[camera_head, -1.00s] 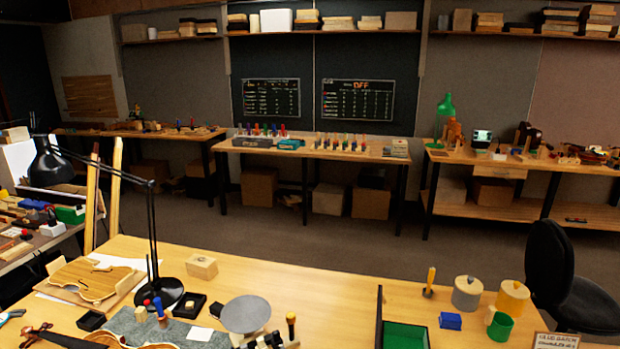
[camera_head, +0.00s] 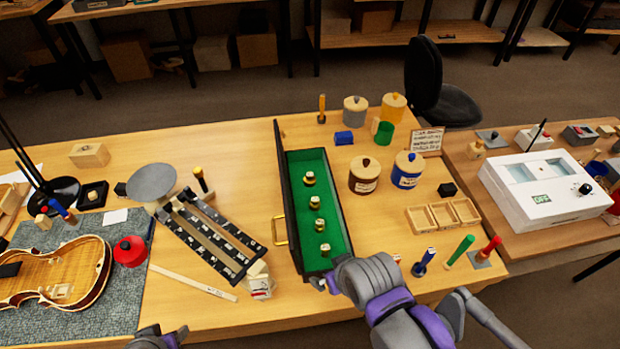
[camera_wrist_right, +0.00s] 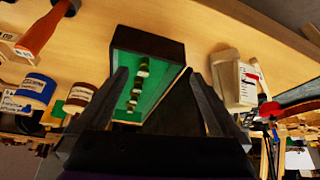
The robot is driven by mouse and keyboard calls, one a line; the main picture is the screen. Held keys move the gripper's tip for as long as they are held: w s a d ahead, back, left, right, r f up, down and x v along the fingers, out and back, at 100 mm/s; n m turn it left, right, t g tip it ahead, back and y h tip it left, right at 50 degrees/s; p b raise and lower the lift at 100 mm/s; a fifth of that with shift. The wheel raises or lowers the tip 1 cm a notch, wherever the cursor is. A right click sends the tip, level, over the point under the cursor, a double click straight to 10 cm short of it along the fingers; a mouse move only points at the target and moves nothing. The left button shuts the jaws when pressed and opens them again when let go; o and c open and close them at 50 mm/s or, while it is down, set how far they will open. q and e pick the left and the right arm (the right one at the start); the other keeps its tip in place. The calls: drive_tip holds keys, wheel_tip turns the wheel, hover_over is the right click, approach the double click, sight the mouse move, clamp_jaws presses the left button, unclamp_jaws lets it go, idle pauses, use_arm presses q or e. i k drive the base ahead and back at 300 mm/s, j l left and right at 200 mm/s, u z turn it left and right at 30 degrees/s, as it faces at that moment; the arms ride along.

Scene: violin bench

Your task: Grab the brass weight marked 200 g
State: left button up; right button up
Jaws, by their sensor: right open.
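Several brass weights with pale tops stand in a row in a green-lined case (camera_head: 298,226); the farthest weight (camera_head: 308,180) looks largest, and the nearest weight (camera_head: 325,250) is closest to my right gripper. Their marks are too small to read, so I cannot tell which is 200 g. My right gripper (camera_head: 326,282) is at the near end of the case. In the right wrist view my right gripper (camera_wrist_right: 160,88) is open and empty, with the case (camera_wrist_right: 166,48) and its weights ahead between the fingers. My left gripper (camera_head: 160,338) shows only partly at the bottom edge.
The case's raised lid (camera_head: 283,190) stands along its left side. A balance beam (camera_head: 210,235) and a violin (camera_head: 58,272) lie to the left. Jars (camera_head: 365,175), a wooden tray (camera_head: 443,216) and colored-handled tools (camera_head: 460,250) are to the right.

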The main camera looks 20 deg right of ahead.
sight(309, 180)
drive_tip(key=l+u, duration=0.3)
drive_tip(key=k+l+u, duration=0.15)
drive_tip(key=l+u, duration=0.15)
drive_tip(key=l, duration=0.15)
drive_tip(key=k+l+u, duration=0.1)
drive_tip(key=l+u, duration=0.2)
drive_tip(key=k+l+u, duration=0.3)
drive_tip(key=i+l, duration=0.1)
drive_tip(key=l, duration=0.05)
